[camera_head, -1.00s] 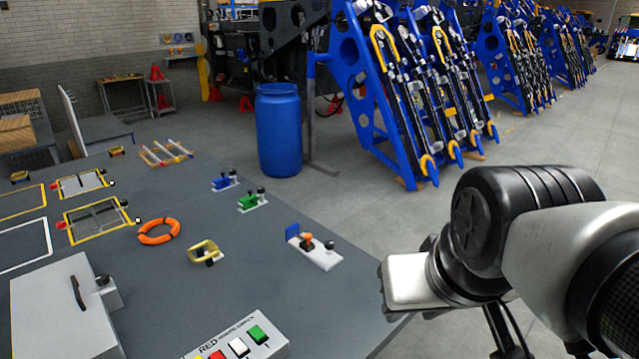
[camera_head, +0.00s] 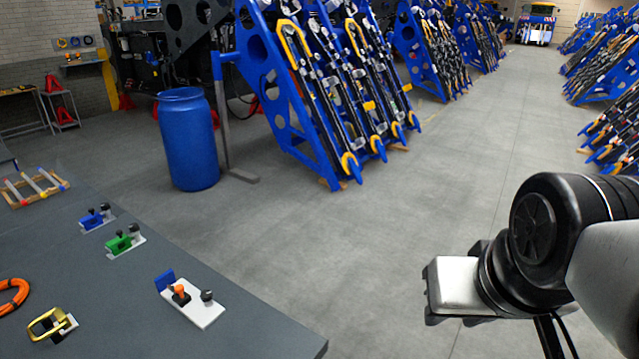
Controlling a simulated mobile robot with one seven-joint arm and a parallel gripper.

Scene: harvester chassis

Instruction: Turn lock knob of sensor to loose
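Several small devices with knobs stand on the grey table; I cannot tell for sure which is the sensor. The nearest is a white plate (camera_head: 207,311) with a blue upright piece (camera_head: 165,280), an orange knob (camera_head: 180,291) and a black knob (camera_head: 207,296). Behind it are a green device (camera_head: 122,244) and a blue device (camera_head: 96,217), each with a black knob on a light plate. My gripper (camera_head: 436,297) is at the right, beyond the table's edge and well apart from these devices. Its fingers do not show clearly.
The grey table (camera_head: 245,330) fills the lower left. A gold buckle-like part (camera_head: 47,323), an orange ring (camera_head: 14,296) and a small rack (camera_head: 35,187) are on it. A blue barrel (camera_head: 188,140) and blue frames (camera_head: 290,95) stand behind. The floor between is clear.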

